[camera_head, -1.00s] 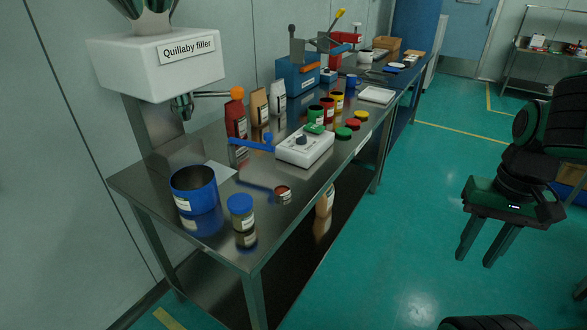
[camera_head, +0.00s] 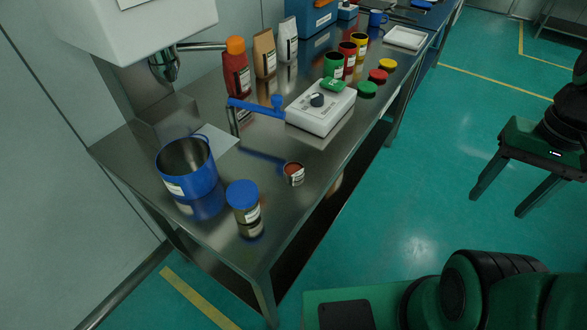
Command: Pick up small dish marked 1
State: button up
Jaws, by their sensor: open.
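A small round dish (camera_head: 294,174) with reddish-brown contents and a white label stands on the steel table near its front edge. The label is too small to read, so I cannot confirm the mark 1. It is the only small open dish I can make out on this near part of the table. My gripper (camera_head: 497,206) hangs over the green floor at the right, well apart from the table and the dish. Its two dark fingers are spread and empty.
On the steel table (camera_head: 265,200), a blue-lidded jar (camera_head: 243,202) and blue pot (camera_head: 187,168) stand left of the dish. A white device (camera_head: 321,108) and a blue-handled tool (camera_head: 257,107) lie behind it. Coloured lids and cups stand farther back. The floor at right is open.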

jog(key=w+a+f+m+y, duration=0.15)
jog(key=w+a+f, duration=0.25)
jog(key=w, duration=0.5)
jog(key=m+g+y, duration=0.3)
jog(key=m+y, duration=0.4)
jog(key=y, duration=0.4)
send_near(285, 173)
jog(key=shift+h, duration=0.25)
jog(key=d, duration=0.4)
jog(key=w+d, duration=0.1)
jog(key=d, duration=0.1)
jog(key=shift+d+f, duration=0.15)
jog(key=shift+f, duration=0.15)
jog(key=shift+w+a+r+m+y, duration=0.25)
jog(key=shift+w+a+r+y, duration=0.15)
jog(key=shift+a, duration=0.1)
jog(key=x, duration=1.1)
jog(key=shift+a+r, duration=0.1)
jog(key=shift+r, duration=0.25)
